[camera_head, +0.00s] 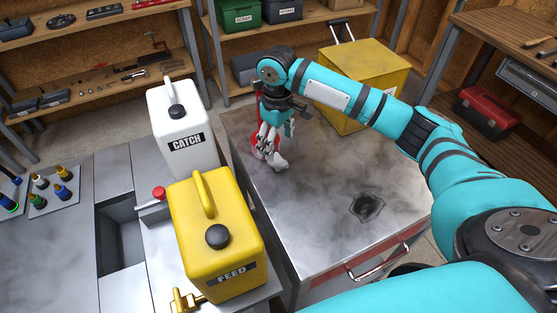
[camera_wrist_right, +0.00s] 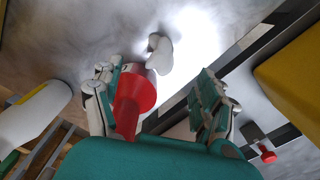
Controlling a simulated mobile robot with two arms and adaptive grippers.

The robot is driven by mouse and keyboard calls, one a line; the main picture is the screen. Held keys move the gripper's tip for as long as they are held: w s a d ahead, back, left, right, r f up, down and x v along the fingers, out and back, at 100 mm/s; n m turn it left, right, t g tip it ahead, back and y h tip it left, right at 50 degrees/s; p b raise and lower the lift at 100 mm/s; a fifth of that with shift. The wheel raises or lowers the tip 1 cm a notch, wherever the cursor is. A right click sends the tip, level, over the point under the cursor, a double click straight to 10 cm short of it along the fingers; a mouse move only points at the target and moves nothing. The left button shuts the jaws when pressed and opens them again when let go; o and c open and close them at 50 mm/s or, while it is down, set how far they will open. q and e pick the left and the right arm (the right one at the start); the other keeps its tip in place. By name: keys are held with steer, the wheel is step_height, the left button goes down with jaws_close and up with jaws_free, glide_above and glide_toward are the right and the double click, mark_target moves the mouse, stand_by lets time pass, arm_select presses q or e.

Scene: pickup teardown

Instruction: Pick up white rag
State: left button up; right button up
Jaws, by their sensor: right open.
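A small white lump that looks like the rag (camera_head: 279,162) lies on the grey metal cart top (camera_head: 325,190), just below my right gripper (camera_head: 276,140) in the head view. The rag also shows in the right wrist view (camera_wrist_right: 160,53), beyond the fingertips. My right gripper is open, pointing down, its fingers spread to either side in the wrist view. A red object (camera_wrist_right: 134,96) stands between the fingers there, close to the left finger; in the head view it is mostly hidden behind the gripper. I cannot tell whether any finger touches it. My left gripper is not in view.
A white CATCH jug (camera_head: 183,125) and a yellow FEED jug (camera_head: 222,245) stand left of the cart. A yellow box (camera_head: 350,72) stands behind it.

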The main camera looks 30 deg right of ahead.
mark_target(278, 158)
step_height(278, 158, down, 3)
steer(key=shift+w+r, duration=0.1)
steer(key=shift+r, duration=0.05)
steer(key=shift+f+p, duration=0.25)
steer(key=shift+p, duration=0.1)
steer(key=f, duration=0.1)
steer(key=f+p, duration=0.1)
steer(key=f, duration=0.1)
steer(key=shift+s+f, duration=0.2)
steer(key=shift+f, duration=0.65)
steer(key=shift+d, duration=0.1)
steer(key=c, duration=1.1)
steer(key=shift+c, duration=0.3)
steer(key=shift+r, duration=0.1)
